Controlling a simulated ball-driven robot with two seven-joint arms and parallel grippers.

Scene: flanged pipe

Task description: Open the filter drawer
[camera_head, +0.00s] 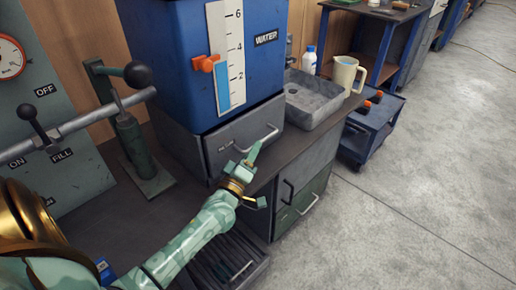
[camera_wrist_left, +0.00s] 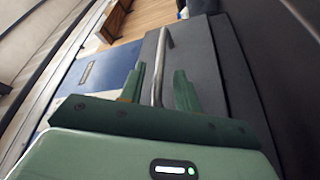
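The filter drawer (camera_head: 222,152) is a grey drawer front with a small label, below the blue water tank. It looks shut. My left gripper (camera_head: 258,176) is in front of the drawer, close to the handle. In the left wrist view the handle (camera_wrist_left: 159,68) runs in between the two green fingers of my left gripper (camera_wrist_left: 159,92). The fingers are spread, with a gap on each side of the bar. My right gripper is not in view.
The blue tank (camera_head: 190,60) with a water gauge stands above the drawer. A grey sink (camera_head: 318,98) and a cream jug (camera_head: 345,74) are to the right. A lever panel (camera_head: 50,130) stands at left.

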